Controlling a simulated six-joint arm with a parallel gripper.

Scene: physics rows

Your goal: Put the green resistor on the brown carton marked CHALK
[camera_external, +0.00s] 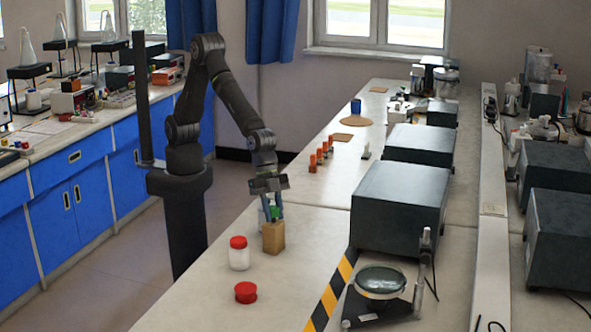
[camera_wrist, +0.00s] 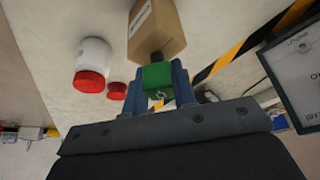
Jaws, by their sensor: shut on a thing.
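The brown carton (camera_external: 273,239) stands on the near bench top. In the wrist view the carton (camera_wrist: 160,28) has a white label strip on its left side, too small to read. My gripper (camera_external: 273,212) is directly above the carton, pointing down. Its blue fingers are shut on the green resistor (camera_external: 274,213), one on each side. In the wrist view my gripper (camera_wrist: 162,82) holds the green resistor (camera_wrist: 157,77), and a dark end of it faces the carton. The resistor is at or just above the carton's top; I cannot tell whether they touch.
A white jar with a red lid (camera_external: 239,257) and a red lidded container (camera_external: 246,292) are near the carton's left front. Yellow-black tape (camera_external: 332,295), a dark grey box (camera_external: 400,208) and a round-dish apparatus (camera_external: 380,290) are to the right. Several orange items (camera_external: 320,160) stand behind.

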